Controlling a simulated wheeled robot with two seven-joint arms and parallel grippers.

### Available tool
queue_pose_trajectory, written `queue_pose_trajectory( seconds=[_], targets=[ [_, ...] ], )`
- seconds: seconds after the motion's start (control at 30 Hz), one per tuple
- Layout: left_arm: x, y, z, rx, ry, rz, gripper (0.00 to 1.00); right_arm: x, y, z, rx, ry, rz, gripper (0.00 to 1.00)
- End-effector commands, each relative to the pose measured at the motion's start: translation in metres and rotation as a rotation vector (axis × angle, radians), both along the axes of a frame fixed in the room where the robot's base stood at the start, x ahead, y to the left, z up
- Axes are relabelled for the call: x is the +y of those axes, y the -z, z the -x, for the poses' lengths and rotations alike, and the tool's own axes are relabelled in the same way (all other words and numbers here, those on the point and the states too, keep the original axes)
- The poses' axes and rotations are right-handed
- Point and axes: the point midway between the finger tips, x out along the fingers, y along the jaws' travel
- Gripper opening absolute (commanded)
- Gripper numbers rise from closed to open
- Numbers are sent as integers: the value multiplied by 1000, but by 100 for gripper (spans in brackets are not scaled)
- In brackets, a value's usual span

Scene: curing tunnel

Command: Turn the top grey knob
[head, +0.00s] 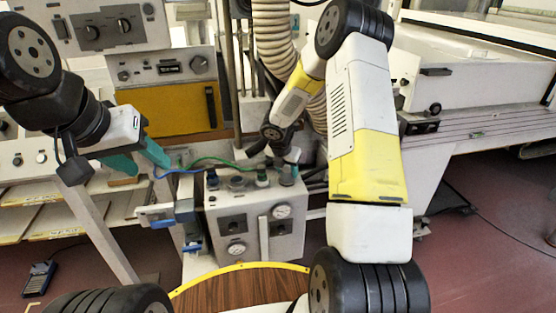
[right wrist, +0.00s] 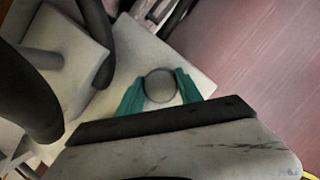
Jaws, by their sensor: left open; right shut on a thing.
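The grey control box (head: 255,225) stands in the middle of the head view, with several knobs on its top. My right gripper (head: 285,166) reaches down to the right end of that top. In the right wrist view, its teal fingers (right wrist: 161,90) are closed on either side of a round grey knob (right wrist: 160,84), seen from above. In the head view this grey knob (head: 287,178) is partly covered by the fingers. My left gripper (head: 143,163) is open and empty, left of the box, with its teal fingers apart.
Blue and green hoses (head: 205,163) run to the box top. A ribbed beige hose (head: 272,45) hangs behind my right arm. A cabinet with a yellow panel (head: 165,108) stands behind. A wooden round top (head: 240,290) lies in front.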

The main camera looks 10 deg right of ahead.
Motion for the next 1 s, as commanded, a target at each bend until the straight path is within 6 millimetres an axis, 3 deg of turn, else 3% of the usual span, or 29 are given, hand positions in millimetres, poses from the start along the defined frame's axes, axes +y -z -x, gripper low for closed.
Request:
queue_pose_trajectory(
  seconds=[1.0],
  targets=[
    [0, 0, 0, 0, 0, 0, 47, 1, 1, 0, 1, 927, -1, 2]
  ],
)
